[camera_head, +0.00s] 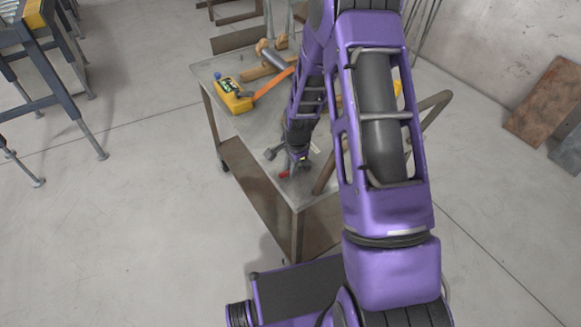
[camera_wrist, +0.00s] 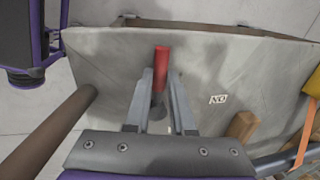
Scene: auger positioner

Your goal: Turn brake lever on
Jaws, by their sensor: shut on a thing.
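The brake lever shows as a red handle (camera_head: 284,175) near the front corner of the metal table in the head view. In the wrist view the red handle (camera_wrist: 161,58) points away between the two grey fingers, with a darker base behind it. My gripper (camera_wrist: 160,78) is shut on the lever, a finger on each side and the red end standing out past the fingertips. In the head view my gripper (camera_head: 290,160) is low over the table top and small. A printed label (camera_wrist: 218,99), apparently "NO" or "ON", lies to the right of the lever.
The grey table top (camera_head: 226,110) bears a yellow box (camera_head: 233,96) with an orange strap and wooden pieces farther back. A brown post (camera_wrist: 45,138) rises left of my gripper in the wrist view.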

